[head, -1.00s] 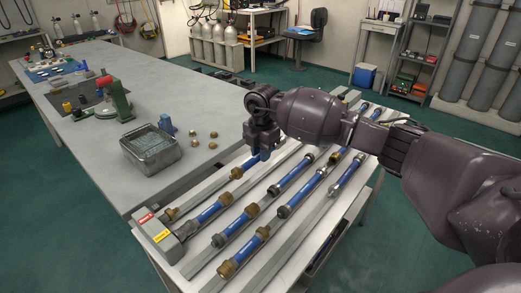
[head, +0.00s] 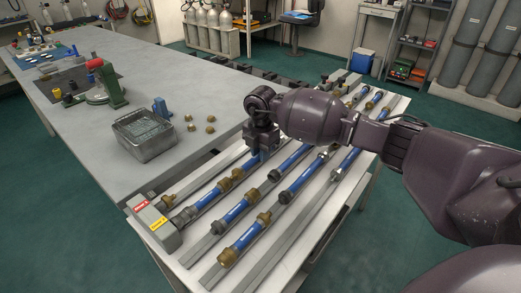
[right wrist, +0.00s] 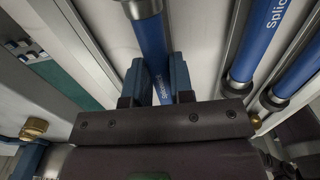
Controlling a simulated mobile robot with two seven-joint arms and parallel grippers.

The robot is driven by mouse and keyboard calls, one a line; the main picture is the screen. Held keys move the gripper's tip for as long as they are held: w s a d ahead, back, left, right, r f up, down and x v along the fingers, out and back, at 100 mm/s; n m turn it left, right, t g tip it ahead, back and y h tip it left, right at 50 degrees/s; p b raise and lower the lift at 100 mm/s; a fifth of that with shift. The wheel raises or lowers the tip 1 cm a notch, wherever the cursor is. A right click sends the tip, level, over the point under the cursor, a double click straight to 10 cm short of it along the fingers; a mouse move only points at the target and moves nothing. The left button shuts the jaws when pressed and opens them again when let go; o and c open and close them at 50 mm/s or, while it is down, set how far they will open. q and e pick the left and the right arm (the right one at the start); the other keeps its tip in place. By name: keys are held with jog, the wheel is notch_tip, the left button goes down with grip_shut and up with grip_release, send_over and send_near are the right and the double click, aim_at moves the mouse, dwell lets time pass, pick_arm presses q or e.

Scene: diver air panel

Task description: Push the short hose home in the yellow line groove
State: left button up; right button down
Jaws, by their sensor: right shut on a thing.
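The short hose (head: 248,165) is blue with a brass-brown end fitting (head: 237,174). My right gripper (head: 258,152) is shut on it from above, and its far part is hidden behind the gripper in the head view. In the right wrist view the blue hose (right wrist: 151,45) runs between the fingers, with a grey metal fitting at the top. The brass end meets or nearly meets the brown fitting of another blue hose (head: 207,198), in line with it. That hose runs to the grey block with red and yellow labels (head: 155,222), at the yellow label. My left gripper is not in view.
Several blue hoses with brass or grey fittings lie in the parallel grooves to the right, such as one nearby (head: 243,233). A wire basket (head: 145,135) and small brass fittings stand on the grey bench (head: 120,170) at left.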

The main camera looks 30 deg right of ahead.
aim_at(255, 157)
jog(key=shift+a+r, duration=0.1)
dwell(0.3)
jog(key=shift+s+a+p, duration=0.25)
jog(key=shift+a+p, duration=0.05)
jog(key=shift+a, duration=0.3)
jog(key=shift+s+a, duration=0.15)
jog(key=shift+a, duration=0.35)
dwell(0.3)
jog(key=c, duration=0.9)
grip_release()
notch_tip(255, 157, up, 9)
jog(key=shift+r+p, duration=0.2)
jog(key=shift+p, duration=1)
jog(key=shift+r, duration=0.6)
